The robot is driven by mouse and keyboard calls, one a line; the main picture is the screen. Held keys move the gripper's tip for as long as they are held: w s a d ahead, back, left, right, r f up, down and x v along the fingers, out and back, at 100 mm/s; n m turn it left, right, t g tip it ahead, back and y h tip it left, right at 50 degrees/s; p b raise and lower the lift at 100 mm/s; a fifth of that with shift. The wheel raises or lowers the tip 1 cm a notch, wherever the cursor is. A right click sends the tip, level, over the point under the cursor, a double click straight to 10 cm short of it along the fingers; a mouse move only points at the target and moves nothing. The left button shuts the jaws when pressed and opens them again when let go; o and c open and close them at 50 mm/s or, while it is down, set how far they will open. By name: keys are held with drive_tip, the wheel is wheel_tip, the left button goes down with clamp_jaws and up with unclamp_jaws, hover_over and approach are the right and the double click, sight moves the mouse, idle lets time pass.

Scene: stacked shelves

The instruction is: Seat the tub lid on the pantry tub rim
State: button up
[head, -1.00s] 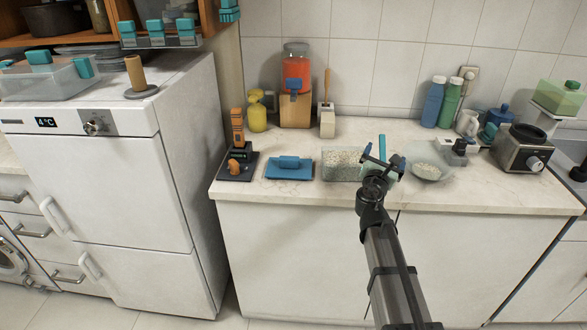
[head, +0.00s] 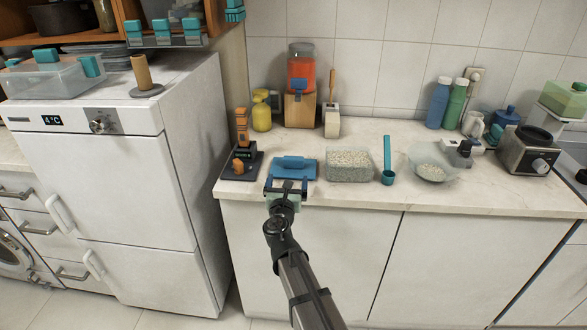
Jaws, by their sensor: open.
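The tub lid (head: 308,172) is a flat blue rectangle with a raised blue handle. It lies flat on the counter, left of the pantry tub. The pantry tub (head: 349,174) is a clear rectangular container filled with pale grains, its top uncovered. My gripper (head: 287,186) is open and empty at the lid's front edge, with its fingers spread to either side. It hides part of the lid's front edge. I cannot tell whether it touches the lid.
A dark device with an orange part (head: 241,160) is close left of the lid. A jar on a wooden stand (head: 300,108) is behind. Counter behind the tub is clear.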

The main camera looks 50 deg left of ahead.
sight(293, 160)
drive_tip(key=x, duration=0.7)
drive_tip(key=shift+d+x, duration=0.2)
drive_tip(key=shift+x, duration=2.65)
drive_tip(key=shift+w+r, duration=0.15)
drive_tip(key=shift+c, duration=0.2)
drive_tip(key=c, duration=0.9)
drive_tip(key=shift+c, duration=0.2)
